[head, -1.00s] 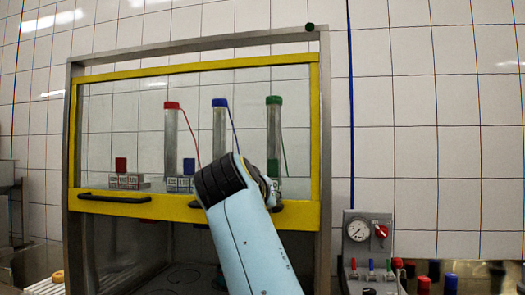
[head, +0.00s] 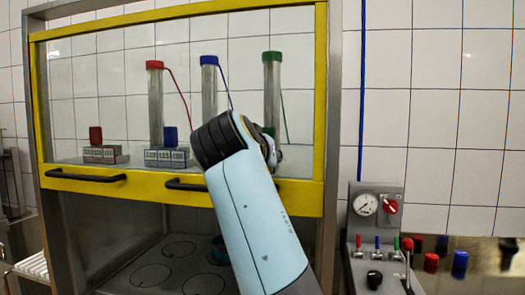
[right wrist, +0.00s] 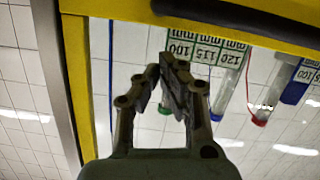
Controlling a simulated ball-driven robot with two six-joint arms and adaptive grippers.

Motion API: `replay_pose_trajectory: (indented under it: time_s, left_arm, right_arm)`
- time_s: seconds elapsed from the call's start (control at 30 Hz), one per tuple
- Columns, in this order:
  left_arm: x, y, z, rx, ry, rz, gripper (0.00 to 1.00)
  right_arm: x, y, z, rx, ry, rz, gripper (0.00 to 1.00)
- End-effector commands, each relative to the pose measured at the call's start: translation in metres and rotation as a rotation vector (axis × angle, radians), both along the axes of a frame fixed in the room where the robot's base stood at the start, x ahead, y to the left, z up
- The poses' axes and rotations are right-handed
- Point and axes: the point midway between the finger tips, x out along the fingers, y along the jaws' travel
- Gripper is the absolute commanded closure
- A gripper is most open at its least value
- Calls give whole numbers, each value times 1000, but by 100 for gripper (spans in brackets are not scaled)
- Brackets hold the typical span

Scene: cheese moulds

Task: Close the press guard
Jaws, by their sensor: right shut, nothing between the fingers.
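The press guard (head: 322,110) is a clear panel in a yellow frame, held in a grey metal press frame (head: 50,225). It sits raised, with the space below its bottom bar open. Black handles (head: 87,175) run along that bar; a second handle (head: 187,185) is partly covered by my arm. My right gripper (right wrist: 172,78) is shut and empty in the right wrist view, in front of the panel. A dark handle (right wrist: 250,25) and the yellow bar show beyond its fingertips there. In the head view my right wrist hides its fingers. My left gripper is out of view.
Behind the panel stand tubes with red, blue and green caps (head: 271,57) and small labelled blocks (head: 103,154). The press bed (head: 150,270) has marked circles and a dark green pot (head: 220,248). A control box with gauge (head: 366,205) stands at the right.

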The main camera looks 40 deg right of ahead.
Motion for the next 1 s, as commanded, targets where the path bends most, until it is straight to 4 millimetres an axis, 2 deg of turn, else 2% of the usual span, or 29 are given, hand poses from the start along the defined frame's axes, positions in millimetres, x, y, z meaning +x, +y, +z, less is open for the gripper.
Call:
replay_pose_trajectory:
  time_s: [0.1,0.23,0.4,0.73,0.87,1.0]
  left_arm:
    - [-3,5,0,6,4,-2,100]
    - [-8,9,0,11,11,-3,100]
    - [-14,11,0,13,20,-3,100]
    - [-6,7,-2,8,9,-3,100]
    - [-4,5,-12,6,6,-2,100]
    - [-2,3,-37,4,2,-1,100]
  right_arm:
    - [-8,-2,-15,-2,4,-9,100]
    - [-14,-3,-24,-1,2,-14,100]
    - [-17,-4,-28,0,0,-17,100]
    - [-16,-4,-30,0,0,-17,100]
    - [-10,-8,-42,-3,1,-18,100]
    - [3,-17,-71,-3,5,-19,100]
